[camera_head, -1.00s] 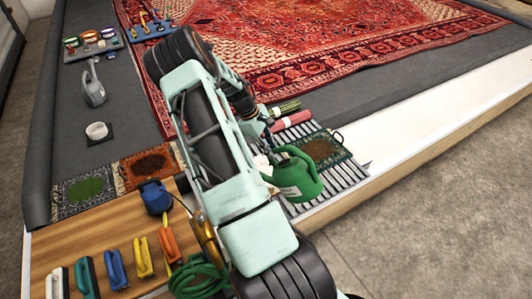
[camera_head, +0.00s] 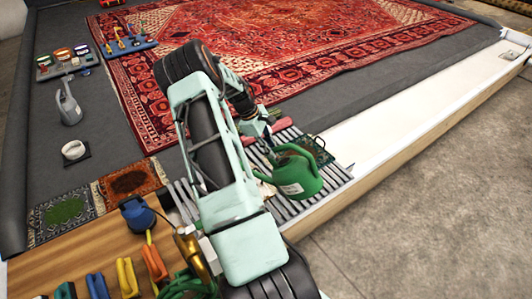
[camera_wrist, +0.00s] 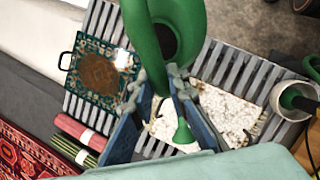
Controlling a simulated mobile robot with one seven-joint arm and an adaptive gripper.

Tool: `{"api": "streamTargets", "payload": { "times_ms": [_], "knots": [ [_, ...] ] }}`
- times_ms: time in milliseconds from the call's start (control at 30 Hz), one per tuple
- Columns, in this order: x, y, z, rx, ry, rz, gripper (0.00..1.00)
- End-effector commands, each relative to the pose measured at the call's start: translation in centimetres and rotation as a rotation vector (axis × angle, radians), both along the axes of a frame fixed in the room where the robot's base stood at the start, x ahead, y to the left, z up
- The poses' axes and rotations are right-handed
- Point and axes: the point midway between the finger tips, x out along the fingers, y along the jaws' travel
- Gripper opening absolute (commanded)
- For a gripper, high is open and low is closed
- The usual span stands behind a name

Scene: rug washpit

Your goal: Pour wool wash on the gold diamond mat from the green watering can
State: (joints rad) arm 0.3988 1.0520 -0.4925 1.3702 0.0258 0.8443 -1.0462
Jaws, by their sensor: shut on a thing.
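The green watering can (camera_head: 298,180) hangs in my gripper (camera_head: 268,143) above the slatted rack at the right of the workbench. In the wrist view, my gripper (camera_wrist: 160,92) is shut on the can's green handle (camera_wrist: 148,48). The can's dark opening shows at the top. I cannot make out a gold diamond pattern on any mat. A small green-bordered mat with a brown patch (camera_wrist: 98,72) lies on the rack.
A grey can (camera_head: 68,105) and large red rug (camera_head: 270,50) lie beyond.

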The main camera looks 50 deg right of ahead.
Motion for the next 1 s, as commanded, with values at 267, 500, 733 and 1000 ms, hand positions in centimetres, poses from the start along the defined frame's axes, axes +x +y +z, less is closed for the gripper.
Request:
{"api": "streamTargets", "payload": {
  "times_ms": [267,500,733,1000],
  "knots": [
    [-0.6,-2.2,0.1,-0.002,0.000,-0.002,0.00],
    [-1.0,-4.0,0.1,-0.003,0.001,0.000,0.00],
    [-1.4,-5.7,0.1,-0.003,0.000,0.000,0.00],
    [-2.0,-7.5,0.1,-0.002,0.000,-0.002,0.00]
  ]
}}
